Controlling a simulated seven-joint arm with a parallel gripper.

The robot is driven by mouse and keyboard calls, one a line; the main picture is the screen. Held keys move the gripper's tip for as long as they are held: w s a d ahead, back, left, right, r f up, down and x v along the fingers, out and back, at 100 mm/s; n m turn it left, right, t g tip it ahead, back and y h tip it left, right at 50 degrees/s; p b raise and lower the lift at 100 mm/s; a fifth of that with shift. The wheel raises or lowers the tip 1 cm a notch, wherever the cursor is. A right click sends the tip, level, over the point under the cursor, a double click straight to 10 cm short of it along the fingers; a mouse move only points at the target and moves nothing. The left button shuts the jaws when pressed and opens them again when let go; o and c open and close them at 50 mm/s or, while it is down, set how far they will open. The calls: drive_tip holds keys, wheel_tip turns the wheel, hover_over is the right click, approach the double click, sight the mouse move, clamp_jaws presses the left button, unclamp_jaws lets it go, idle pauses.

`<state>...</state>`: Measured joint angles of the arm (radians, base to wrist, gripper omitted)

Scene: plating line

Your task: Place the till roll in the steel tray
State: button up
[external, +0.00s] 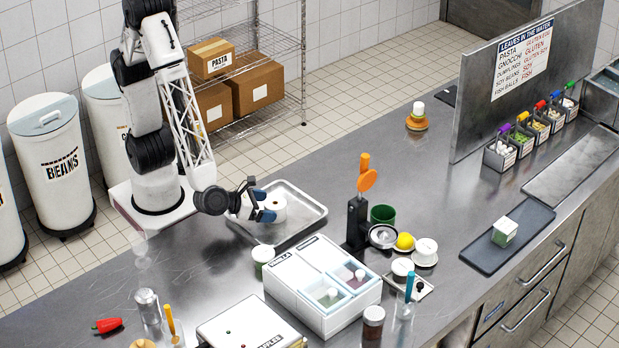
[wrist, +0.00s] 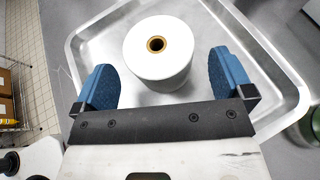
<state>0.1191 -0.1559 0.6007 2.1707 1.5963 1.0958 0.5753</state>
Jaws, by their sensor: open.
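The till roll (wrist: 158,50) is a white paper roll with a brown core. It stands upright inside the steel tray (wrist: 285,80), toward the tray's near side. In the external view the roll (external: 277,205) shows in the tray (external: 311,212), partly behind my gripper (external: 266,206). My gripper has blue fingers. In the wrist view my gripper (wrist: 165,82) is open, with one finger on each side of the roll's near part and a visible gap on both sides. The roll's underside is hidden, so I cannot tell whether it rests on the tray floor.
A white two-lid container (external: 322,285) stands in front of the tray, with a small green-and-white cup (external: 262,258) beside it. A black stand with an orange top (external: 358,222) and a green cup (external: 383,214) are right of the tray. The counter behind the tray is clear.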

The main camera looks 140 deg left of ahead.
drive_tip(key=shift+v, duration=4.6)
drive_tip(key=shift+s+a+r+n, duration=0.25)
drive_tip(key=shift+s+n, duration=0.05)
drive_tip(key=shift+s, duration=0.05)
drive_tip(key=s+d+r+n+g+h, duration=0.1)
drive_tip(key=s+r+n+h, duration=0.5)
drive_tip(key=s+n, duration=0.4)
drive_tip(key=s+d+r+n+g+h, duration=0.1)
drive_tip(key=s+r+n+h, duration=0.5)
drive_tip(key=s+n, duration=0.5)
wheel_tip(320, 180, up, 2)
drive_tip(key=shift+s+r+n+h, duration=0.1)
drive_tip(key=shift+s+n+h, duration=0.2)
drive_tip(key=shift+s, duration=0.1)
